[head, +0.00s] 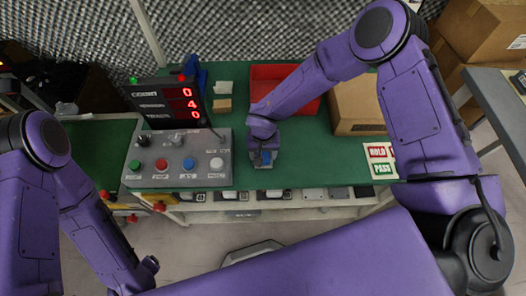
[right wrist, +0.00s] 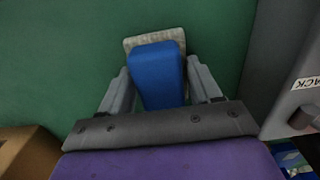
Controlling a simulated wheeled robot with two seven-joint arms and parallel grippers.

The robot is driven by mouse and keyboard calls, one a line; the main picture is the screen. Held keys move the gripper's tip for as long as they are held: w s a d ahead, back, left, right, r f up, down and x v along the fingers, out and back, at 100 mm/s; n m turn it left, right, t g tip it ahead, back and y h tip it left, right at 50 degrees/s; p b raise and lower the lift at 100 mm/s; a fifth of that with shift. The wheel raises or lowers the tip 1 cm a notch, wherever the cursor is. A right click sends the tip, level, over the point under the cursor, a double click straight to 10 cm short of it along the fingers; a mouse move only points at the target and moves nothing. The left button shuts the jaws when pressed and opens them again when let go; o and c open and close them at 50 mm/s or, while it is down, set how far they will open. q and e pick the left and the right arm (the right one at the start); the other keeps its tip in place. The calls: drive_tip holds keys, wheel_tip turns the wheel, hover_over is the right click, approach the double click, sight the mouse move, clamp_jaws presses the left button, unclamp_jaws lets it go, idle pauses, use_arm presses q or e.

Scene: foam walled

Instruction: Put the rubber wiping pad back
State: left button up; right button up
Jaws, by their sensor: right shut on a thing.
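The rubber wiping pad has a blue handle block and a pale grey-beige pad face. In the right wrist view the wiping pad (right wrist: 157,75) sits between the two fingers, with its pale face at the far end towards the green surface. I cannot tell whether it touches the surface. My right gripper (head: 265,161) is shut on the blue handle, over the green bench top (head: 310,150) just right of the grey control box. In the head view only a little blue shows. My left arm comes in at the left; its gripper is not seen.
The grey control box (head: 178,176) with coloured buttons and a red-digit counter (head: 165,103) stands to the left. A red bin (head: 262,75) and cardboard box (head: 357,103) stand behind. A tan block (head: 222,105) lies near the counter. HOLD and PASS labels (head: 381,161) lie right.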

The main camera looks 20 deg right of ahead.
drive_tip(key=o, duration=1)
drive_tip(key=shift+f, duration=0.15)
wheel_tip(320, 180, up, 12)
drive_tip(key=shift+r, duration=0.2)
drive_tip(key=shift+s+f, duration=0.1)
